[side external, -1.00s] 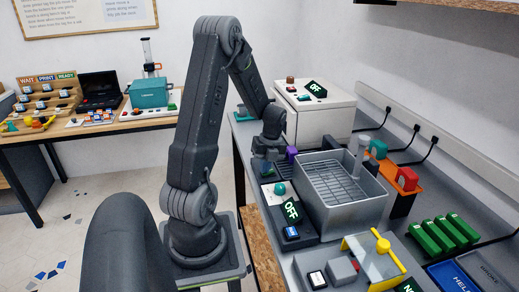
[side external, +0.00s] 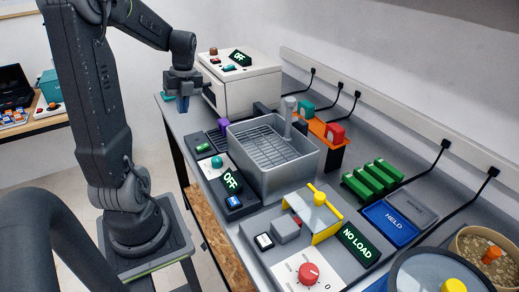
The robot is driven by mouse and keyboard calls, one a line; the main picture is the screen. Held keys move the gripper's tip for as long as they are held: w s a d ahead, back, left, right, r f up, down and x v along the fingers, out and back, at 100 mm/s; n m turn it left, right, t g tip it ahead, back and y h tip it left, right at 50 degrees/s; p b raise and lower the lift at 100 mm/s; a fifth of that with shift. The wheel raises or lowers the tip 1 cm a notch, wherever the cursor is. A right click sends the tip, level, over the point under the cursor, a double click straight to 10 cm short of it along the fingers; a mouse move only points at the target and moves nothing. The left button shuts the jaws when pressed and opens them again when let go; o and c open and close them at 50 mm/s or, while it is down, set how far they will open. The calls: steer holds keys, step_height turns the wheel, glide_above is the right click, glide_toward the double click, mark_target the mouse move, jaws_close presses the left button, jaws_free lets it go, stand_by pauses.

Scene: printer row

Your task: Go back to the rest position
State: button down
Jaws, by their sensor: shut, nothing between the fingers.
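My gripper (side external: 182,102) shows in the side external view at the far left end of the bench. It points down and is shut with nothing in it. It hangs above the bench edge, to the left of the white box (side external: 240,85) with the OFF display. A teal patch shows at its tips; I cannot tell whether it belongs to the gripper or to something behind it. My arm rises from its base and bends over to the gripper.
A grey basin (side external: 272,160) with a rack stands mid-bench. Nearby are a purple block (side external: 223,126), an OFF display (side external: 231,181), a yellow bracket (side external: 320,214), green blocks (side external: 372,178), a blue HELD tray (side external: 391,222) and a red knob (side external: 309,273). Black cables run along the wall.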

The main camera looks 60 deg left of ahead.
steer(key=w+d+r+n+t+y, duration=0.1)
steer(key=w+d+r+n+t, duration=0.2)
steer(key=d, duration=0.5)
steer(key=w+d+r+n+y, duration=0.1)
steer(key=w+d+r+n, duration=0.1)
steer(key=d+n, duration=0.45)
steer(key=s+d+r+n+t+h, duration=0.1)
steer(key=d+n, duration=0.3)
steer(key=d, duration=0.4)
steer(key=s+d+r+n+t+h, duration=0.1)
steer(key=s+d+n+t, duration=0.2)
steer(key=d, duration=0.5)
steer(key=shift+n+t, duration=0.3)
steer(key=shift+n, duration=0.35)
steer(key=shift+s, duration=0.1)
